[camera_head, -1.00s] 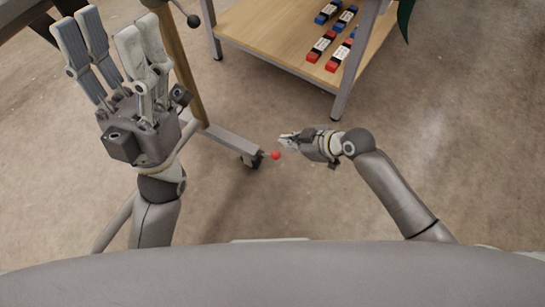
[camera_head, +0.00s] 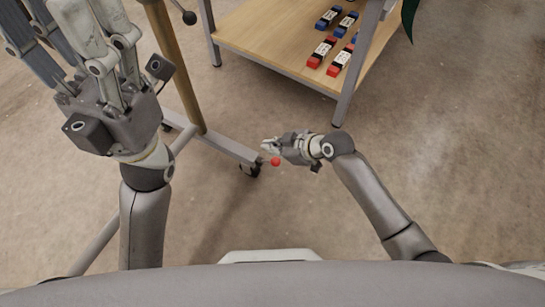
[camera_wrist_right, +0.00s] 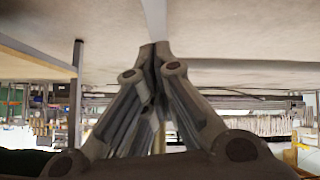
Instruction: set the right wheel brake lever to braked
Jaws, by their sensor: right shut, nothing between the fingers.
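The wheel brake lever's red knob (camera_head: 275,161) sticks out beside the black caster wheel (camera_head: 250,170) at the end of a grey frame foot. My right gripper (camera_head: 267,146) is shut and empty, with its tips just above the red knob in the head view; I cannot tell whether they touch. In the right wrist view its fingers (camera_wrist_right: 155,55) meet at the tips, and neither knob nor lever shows there. My left gripper (camera_head: 75,25) is open and empty at the upper left, its fingertips partly cut off by the picture edge.
A wooden shelf (camera_head: 270,50) on grey legs holds several red and blue blocks (camera_head: 330,50) at the back. A wooden post (camera_head: 178,75) rises from the frame foot (camera_head: 222,146). The concrete floor to the right is clear.

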